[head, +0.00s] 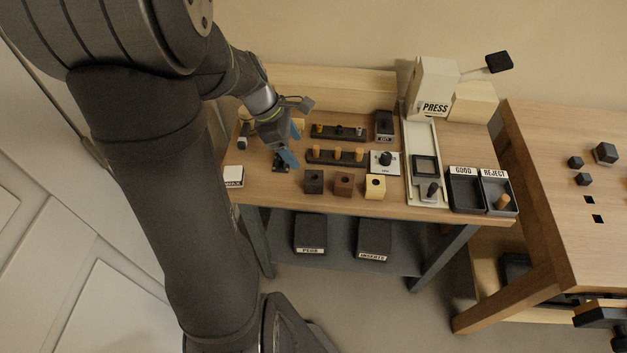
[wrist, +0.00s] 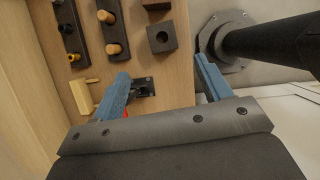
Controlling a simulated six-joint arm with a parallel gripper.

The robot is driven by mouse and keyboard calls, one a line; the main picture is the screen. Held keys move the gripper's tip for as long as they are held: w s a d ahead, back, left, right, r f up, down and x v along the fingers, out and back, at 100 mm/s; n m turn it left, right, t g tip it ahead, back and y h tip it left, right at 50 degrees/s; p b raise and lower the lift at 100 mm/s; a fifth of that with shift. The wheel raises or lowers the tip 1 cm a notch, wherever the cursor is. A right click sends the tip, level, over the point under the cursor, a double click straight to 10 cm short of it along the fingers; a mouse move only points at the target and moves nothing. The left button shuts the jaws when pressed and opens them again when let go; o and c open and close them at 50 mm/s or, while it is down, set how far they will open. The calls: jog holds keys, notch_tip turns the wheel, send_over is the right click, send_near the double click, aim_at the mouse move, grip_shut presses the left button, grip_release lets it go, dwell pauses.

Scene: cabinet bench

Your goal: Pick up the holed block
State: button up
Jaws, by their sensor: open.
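Three holed blocks stand in a row near the bench's front edge: a dark grey block (head: 314,181), a brown block (head: 344,184) and a pale wood block (head: 375,187). Each has a round hole in its top. In the wrist view the dark grey block (wrist: 161,38) lies beyond the fingertips, with part of the brown block (wrist: 156,4) at the top edge. My gripper (head: 293,146) is above the bench's left part, left of the blocks. In the wrist view my gripper (wrist: 161,72) is open, with no block between its blue fingers.
A small black fixture (wrist: 142,87) lies near the left finger in the wrist view. Peg racks (head: 337,156) stand behind the blocks. A press (head: 433,88) and GOOD and REJECT trays (head: 466,202) stand to the right. A white labelled box (head: 234,176) is at the left edge.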

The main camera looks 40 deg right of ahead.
send_over(315, 179)
jog(key=w+a, duration=0.2)
jog(key=f, duration=0.7)
jog(key=shift+s+d+f, duration=0.2)
jog(key=shift+d+f, duration=0.05)
jog(key=shift+a+x, duration=0.2)
jog(key=shift+x, duration=2.45)
jog(key=shift+s, duration=0.1)
jog(key=shift+c, duration=0.4)
jog(key=c, duration=1)
